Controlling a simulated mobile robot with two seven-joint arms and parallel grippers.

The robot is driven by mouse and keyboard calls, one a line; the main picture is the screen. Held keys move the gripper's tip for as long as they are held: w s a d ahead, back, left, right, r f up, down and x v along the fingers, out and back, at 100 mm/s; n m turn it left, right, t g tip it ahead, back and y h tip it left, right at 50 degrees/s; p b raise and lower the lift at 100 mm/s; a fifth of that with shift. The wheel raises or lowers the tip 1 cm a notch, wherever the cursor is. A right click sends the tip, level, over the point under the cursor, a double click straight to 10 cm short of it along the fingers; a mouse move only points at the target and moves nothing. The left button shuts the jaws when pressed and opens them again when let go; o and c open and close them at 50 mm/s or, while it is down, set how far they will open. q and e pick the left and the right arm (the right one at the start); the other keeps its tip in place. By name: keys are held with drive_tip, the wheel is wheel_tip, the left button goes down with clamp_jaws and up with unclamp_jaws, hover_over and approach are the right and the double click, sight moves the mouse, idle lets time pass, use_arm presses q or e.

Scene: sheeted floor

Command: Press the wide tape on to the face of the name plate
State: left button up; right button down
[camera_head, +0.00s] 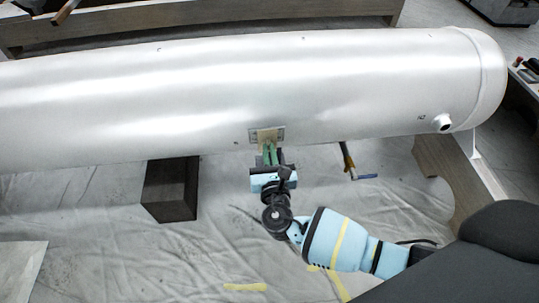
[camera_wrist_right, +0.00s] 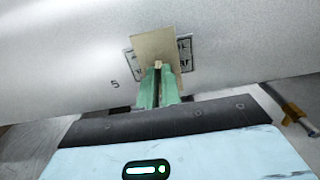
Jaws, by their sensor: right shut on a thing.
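The name plate (camera_head: 281,133) is a small grey rectangle on the near side of the large silver tank; its lettered edges (camera_wrist_right: 186,50) show in the right wrist view. The wide tape (camera_wrist_right: 153,46) is a beige piece that stands in front of the plate and hides its middle. In the head view the tape (camera_head: 268,135) also overlaps the plate. My right gripper (camera_head: 269,152) has green fingers (camera_wrist_right: 158,72) shut on the tape's lower part. Whether the tape touches the plate all over, I cannot tell. My left gripper is not in view.
The silver tank (camera_head: 350,85) spans the view, with a short pipe stub (camera_head: 442,122) at right. A dark block (camera_head: 171,190) stands under it, and a wooden cradle (camera_head: 450,175) at right. A brush (camera_head: 348,160) lies near the tank. Yellow tape strips lie on the sheeted floor.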

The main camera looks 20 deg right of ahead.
drive_tip(key=shift+w+d, duration=0.1)
drive_tip(key=shift+w, duration=0.25)
idle(0.6)
idle(0.6)
drive_tip(key=shift+w+d, duration=0.1)
drive_tip(key=shift+w, duration=0.3)
idle(0.3)
drive_tip(key=c, duration=1.5)
unclamp_jaws()
drive_tip(key=shift+s, duration=0.15)
drive_tip(key=p+v, duration=0.2)
drive_tip(key=v, duration=0.5)
drive_tip(key=shift+s, duration=0.25)
